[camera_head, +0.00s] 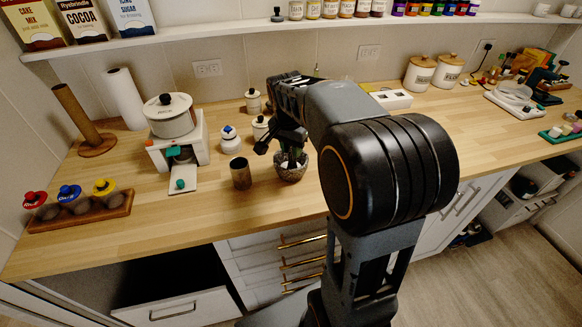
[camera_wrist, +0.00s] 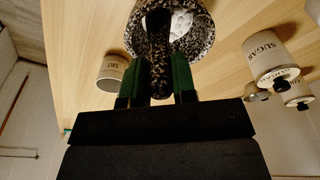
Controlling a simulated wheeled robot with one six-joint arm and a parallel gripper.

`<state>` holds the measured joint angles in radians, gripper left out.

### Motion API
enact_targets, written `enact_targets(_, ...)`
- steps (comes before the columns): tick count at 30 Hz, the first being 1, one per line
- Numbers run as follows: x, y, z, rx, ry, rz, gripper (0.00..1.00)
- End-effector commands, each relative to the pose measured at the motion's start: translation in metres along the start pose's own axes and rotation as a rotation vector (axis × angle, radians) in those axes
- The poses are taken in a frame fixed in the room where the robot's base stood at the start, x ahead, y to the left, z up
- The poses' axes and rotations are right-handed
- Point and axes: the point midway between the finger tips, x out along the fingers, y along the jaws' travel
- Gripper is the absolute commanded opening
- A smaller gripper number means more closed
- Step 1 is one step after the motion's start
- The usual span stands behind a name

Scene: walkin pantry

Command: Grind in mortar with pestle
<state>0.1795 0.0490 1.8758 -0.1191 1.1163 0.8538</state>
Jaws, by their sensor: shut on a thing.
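The mortar is a speckled black-and-cream bowl (camera_head: 291,173) on the wooden counter near its front edge. In the wrist view its speckled rim (camera_wrist: 204,42) fills the top middle, with something whitish (camera_wrist: 180,24) inside. The pestle (camera_wrist: 159,55) is dark and speckled. My gripper (camera_wrist: 158,82) is shut on it between two green-padded fingers. The pestle's far end reaches over or into the bowl; I cannot tell whether it touches the bottom. In the head view my gripper (camera_head: 291,142) is right above the mortar, and my arm partly hides it.
A small white jar (camera_head: 230,140) and lidded canisters (camera_head: 260,128) stand behind.

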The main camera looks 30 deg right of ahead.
Motion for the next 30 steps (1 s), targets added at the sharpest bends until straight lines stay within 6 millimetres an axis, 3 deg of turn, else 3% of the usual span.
enact_targets(30, 0.003, -0.006, -0.023, -0.001, 0.001, -0.001, 0.02)
